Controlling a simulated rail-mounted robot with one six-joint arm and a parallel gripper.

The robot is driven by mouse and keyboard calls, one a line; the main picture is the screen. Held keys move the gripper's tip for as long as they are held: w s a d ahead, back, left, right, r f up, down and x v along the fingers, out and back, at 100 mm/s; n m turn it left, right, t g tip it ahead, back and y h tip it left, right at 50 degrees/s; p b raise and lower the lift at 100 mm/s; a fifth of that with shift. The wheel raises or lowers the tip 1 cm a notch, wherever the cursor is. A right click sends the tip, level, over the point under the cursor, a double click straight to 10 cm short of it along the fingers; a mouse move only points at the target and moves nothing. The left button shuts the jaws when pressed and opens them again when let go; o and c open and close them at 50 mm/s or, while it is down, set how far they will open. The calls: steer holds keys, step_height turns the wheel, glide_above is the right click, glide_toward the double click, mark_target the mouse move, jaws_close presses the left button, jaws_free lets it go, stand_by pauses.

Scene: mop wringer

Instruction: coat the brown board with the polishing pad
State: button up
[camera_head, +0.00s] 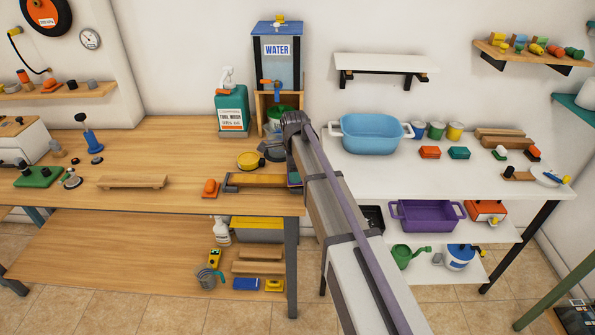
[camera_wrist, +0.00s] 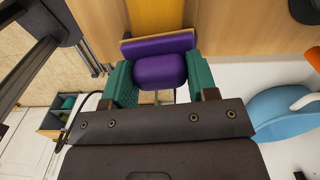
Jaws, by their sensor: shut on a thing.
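The polishing pad (camera_wrist: 160,70) is purple with a tan strip along its far edge. My gripper (camera_wrist: 160,84) has its green fingers on both sides of the pad's purple block and is shut on it. The board (camera_wrist: 157,14) runs away beyond the pad in the wrist view. I cannot tell whether the pad touches it. My arm hides most of the gripper in the head view.
An orange-handled tool (camera_head: 210,188) lies left of the board, and a yellow round dish (camera_head: 248,160) stands behind it. A wooden block (camera_head: 133,182) lies farther left. A blue tub (camera_head: 370,134) stands on the white table to the right. The table's middle left is mostly free.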

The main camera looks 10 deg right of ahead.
mark_target(285, 179)
steer(key=shift+w+a, duration=0.2)
steer(key=shift+a, duration=0.6)
steer(key=shift+w+a, duration=0.15)
steer(key=shift+a, duration=0.6)
steer(key=shift+f, duration=0.1)
steer(key=shift+s+d, duration=0.3)
steer(key=shift+d, duration=0.7)
steer(key=shift+s+d, duration=0.25)
steer(key=shift+d, duration=0.75)
step_height(285, 179, up, 7)
steer(key=p, duration=0.7)
steer(key=shift+w, duration=0.15)
